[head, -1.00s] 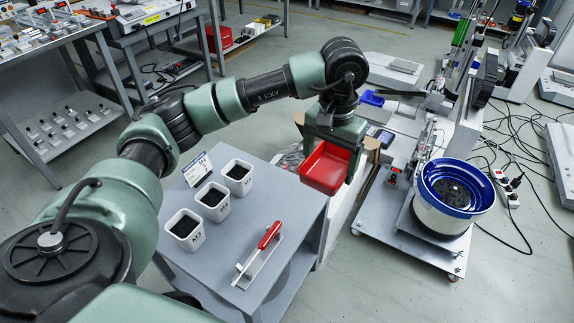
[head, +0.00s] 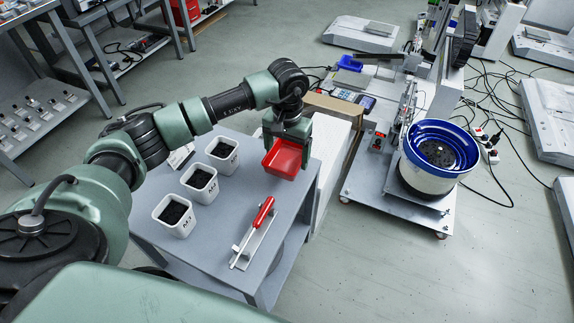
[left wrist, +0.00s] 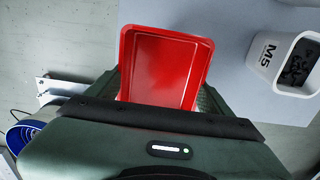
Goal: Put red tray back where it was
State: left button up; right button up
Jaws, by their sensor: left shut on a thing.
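The red tray (head: 284,158) is held in my left gripper (head: 288,146), over the far right corner of the grey table (head: 228,262) in the head view. In the left wrist view the tray (left wrist: 163,68) looks empty, with the grey tabletop behind it. My left gripper (left wrist: 160,105) is shut on the tray, one finger at either side of it. I cannot tell for sure whether the tray touches the tabletop. My right gripper is not in view.
Several white bins of dark screws (head: 199,184) stand left of the tray. A red screwdriver (head: 264,212) lies on a holder (head: 252,240) in front. A blue-rimmed bowl feeder (head: 440,158) stands to the right. The tabletop between bins and screwdriver is clear.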

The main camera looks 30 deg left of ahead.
aim_at(287, 162)
pick_arm(q)
notch_tip(287, 162, down, 4)
jog(key=shift+f+b, duration=0.1)
jog(key=shift+b, duration=0.25)
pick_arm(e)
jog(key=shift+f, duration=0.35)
pick_arm(q)
jog(key=shift+f, duration=0.1)
jog(key=o, duration=1.5)
jog(key=shift+c, duration=0.2)
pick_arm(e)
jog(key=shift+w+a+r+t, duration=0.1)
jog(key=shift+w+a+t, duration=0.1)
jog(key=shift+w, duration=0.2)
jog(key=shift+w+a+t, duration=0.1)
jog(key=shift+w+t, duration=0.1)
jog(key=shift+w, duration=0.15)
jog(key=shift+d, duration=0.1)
